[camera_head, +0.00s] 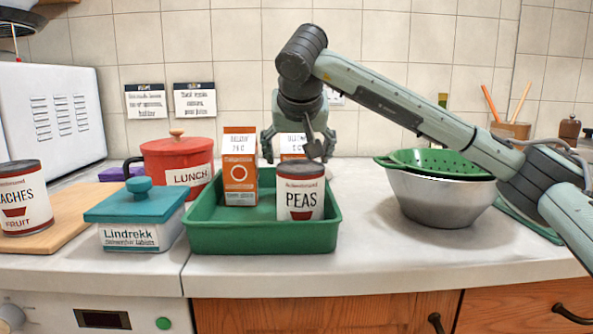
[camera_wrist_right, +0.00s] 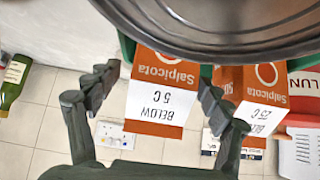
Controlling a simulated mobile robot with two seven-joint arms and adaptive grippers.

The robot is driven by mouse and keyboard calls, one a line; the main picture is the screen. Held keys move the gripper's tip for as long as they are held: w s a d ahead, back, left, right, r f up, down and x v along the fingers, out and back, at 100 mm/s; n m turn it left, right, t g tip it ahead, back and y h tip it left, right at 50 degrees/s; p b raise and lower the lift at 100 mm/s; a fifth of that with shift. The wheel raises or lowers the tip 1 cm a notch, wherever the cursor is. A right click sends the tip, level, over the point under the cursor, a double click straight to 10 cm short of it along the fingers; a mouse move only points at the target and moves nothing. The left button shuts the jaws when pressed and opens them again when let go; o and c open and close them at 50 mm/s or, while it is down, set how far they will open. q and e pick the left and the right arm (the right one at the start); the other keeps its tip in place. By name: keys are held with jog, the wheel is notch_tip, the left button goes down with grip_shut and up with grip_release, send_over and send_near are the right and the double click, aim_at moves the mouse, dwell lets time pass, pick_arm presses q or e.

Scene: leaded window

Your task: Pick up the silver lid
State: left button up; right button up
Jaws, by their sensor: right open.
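I see no separate loose silver lid. The grey metal round top (camera_head: 300,169) of the PEAS can (camera_head: 300,202) is flat and closed. The can stands upright at the front right inside the green tray (camera_head: 262,241). In the right wrist view a large grey ridged metal disc (camera_wrist_right: 235,20), apparently this can top, fills the upper edge, partly cut off. My left gripper is not in view.
An orange-white carton (camera_head: 240,175) and a second carton (camera_head: 292,143) stand close by. Left are a red LUNCH pot (camera_head: 180,158), a teal-lidded box (camera_head: 130,238) and a PEACHES can (camera_head: 23,205). Right is a silver bowl (camera_head: 440,203) with a green colander (camera_head: 435,162).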

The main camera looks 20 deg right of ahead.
jog(key=shift+w+f, duration=0.4)
jog(key=shift+r, duration=0.15)
jog(key=c, duration=1.8)
